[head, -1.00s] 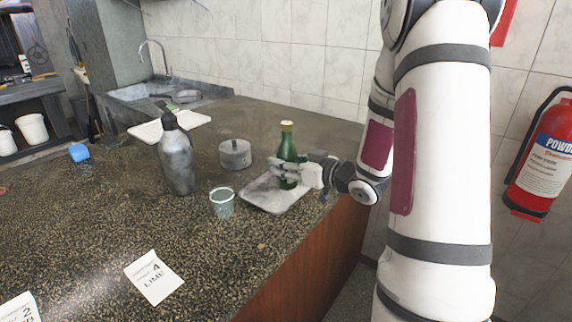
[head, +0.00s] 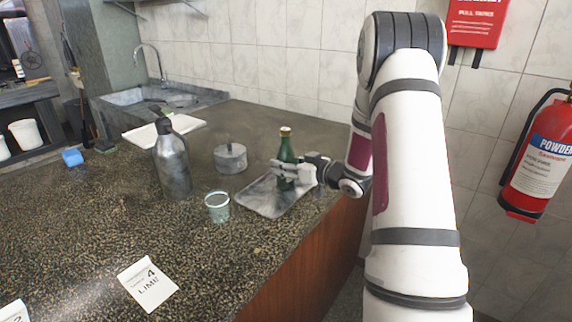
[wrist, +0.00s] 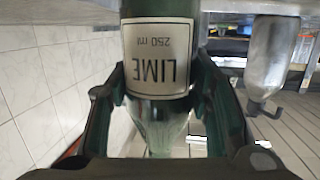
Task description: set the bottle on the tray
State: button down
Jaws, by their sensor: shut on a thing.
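A green bottle (head: 286,150) with a tan cap stands upright over the grey metal tray (head: 262,200) near the counter's right edge. My gripper (head: 288,174) is shut on the bottle's lower part, coming from the right. In the wrist view the bottle (wrist: 158,60) fills the middle between my fingers (wrist: 160,110), and its label reads LIME, 250 ml, upside down. Whether the bottle's base touches the tray is hidden by my fingers in the head view.
A grey metal bottle (head: 172,163), a small glass (head: 217,207) and a lidded pot (head: 231,158) stand left of the tray. A white board (head: 160,132) lies by the sink. The counter between is clear.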

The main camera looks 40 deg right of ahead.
jog(key=c, duration=0.8)
grip_release()
